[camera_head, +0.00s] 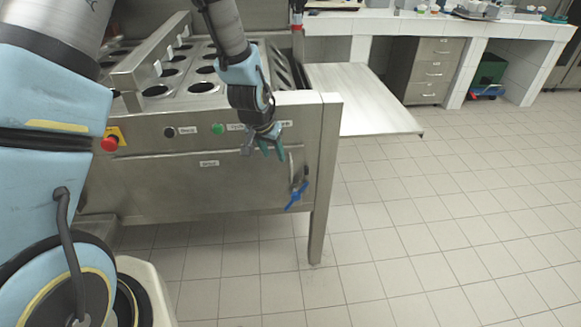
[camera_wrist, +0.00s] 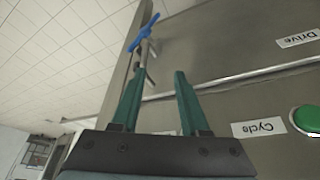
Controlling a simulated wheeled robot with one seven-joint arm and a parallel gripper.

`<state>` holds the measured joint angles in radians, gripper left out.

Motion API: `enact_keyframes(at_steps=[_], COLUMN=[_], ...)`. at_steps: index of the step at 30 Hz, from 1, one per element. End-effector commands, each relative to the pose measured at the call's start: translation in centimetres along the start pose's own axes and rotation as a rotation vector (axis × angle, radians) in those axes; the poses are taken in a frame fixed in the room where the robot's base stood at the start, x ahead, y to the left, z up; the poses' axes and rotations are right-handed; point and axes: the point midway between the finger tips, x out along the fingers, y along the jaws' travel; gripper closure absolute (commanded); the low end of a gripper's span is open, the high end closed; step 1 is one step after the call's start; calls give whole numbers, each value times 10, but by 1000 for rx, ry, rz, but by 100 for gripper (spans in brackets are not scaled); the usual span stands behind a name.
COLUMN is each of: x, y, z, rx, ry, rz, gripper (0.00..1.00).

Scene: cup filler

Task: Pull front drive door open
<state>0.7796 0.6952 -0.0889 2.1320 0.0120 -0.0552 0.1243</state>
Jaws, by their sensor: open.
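The front drive door (camera_head: 165,190) is a wide steel panel on the front of the machine, with a small label (camera_head: 209,163) on it. It looks shut, flush with the frame. A blue handle (camera_head: 297,195) sits at its right end. My gripper (camera_head: 272,152) is open and empty in front of the panel's upper right part, above and left of the handle. In the wrist view, the teal fingers (camera_wrist: 160,77) are apart with nothing between them. The blue handle (camera_wrist: 143,33) shows beyond the left finger. The door (camera_wrist: 215,48) fills the upper right with an upside-down "Drive" label (camera_wrist: 298,38).
A red stop button (camera_head: 109,144) and a green button (camera_head: 218,129) sit on the strip above the door. A machine leg (camera_head: 320,225) stands right of the handle. A flat steel shelf (camera_head: 362,100) juts out on the right. The tiled floor (camera_head: 420,250) in front is clear.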

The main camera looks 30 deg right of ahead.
Motion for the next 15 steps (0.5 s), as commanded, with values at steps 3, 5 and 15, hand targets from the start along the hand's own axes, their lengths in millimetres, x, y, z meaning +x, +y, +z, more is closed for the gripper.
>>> enact_keyframes(at_steps=[3, 5, 15], x=[12, 16, 55], y=[22, 26, 27], z=[-7, -8, -8], rx=[45, 52, 50], ry=[13, 16, 14], rz=[19, 22, 22], gripper=[55, 55, 55])
